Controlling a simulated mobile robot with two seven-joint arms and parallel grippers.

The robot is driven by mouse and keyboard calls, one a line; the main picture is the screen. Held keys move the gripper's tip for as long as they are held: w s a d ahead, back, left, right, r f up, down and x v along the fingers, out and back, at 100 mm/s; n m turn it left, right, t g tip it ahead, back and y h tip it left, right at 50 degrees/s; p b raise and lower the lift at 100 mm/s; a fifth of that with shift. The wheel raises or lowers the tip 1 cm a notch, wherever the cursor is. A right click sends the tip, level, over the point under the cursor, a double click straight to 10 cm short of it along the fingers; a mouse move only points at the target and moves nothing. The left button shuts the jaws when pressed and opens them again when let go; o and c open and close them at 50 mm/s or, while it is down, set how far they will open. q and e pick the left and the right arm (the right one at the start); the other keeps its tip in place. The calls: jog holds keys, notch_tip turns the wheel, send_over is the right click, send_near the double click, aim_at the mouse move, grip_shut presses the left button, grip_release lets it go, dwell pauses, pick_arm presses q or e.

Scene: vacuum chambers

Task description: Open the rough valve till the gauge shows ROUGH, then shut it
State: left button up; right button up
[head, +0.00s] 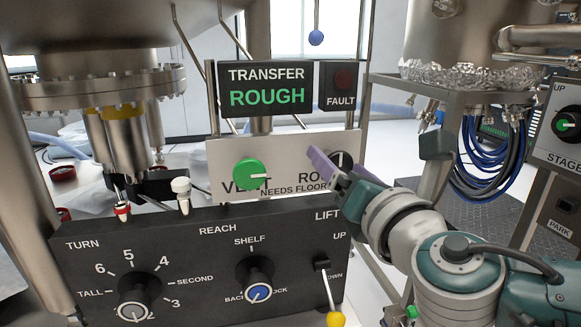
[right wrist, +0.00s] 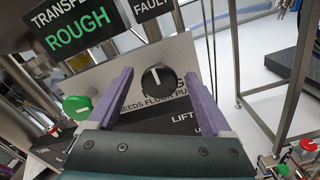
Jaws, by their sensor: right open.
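The gauge (head: 265,88) is a dark sign reading TRANSFER, with ROUGH lit in green; it also shows in the right wrist view (right wrist: 77,35). The rough valve is a black knob (head: 342,157) with a white line on the pale panel, its line about upright in the head view. My gripper partly hides it and its label there. In the right wrist view the knob (right wrist: 160,85) shows between the purple fingers, with gaps on both sides. My right gripper (head: 332,163) is open in front of it. My left gripper is not in view.
A green VENT knob (head: 249,171) sits left on the same panel. Below is a dark control box (head: 205,245) with TURN and REACH dials and a LIFT lever (head: 328,292). A dark FAULT lamp (head: 343,79) is beside the gauge. A metal frame stands at the right.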

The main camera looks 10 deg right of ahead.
jog(key=shift+w, duration=0.5)
jog(key=shift+c, duration=0.2)
grip_shut()
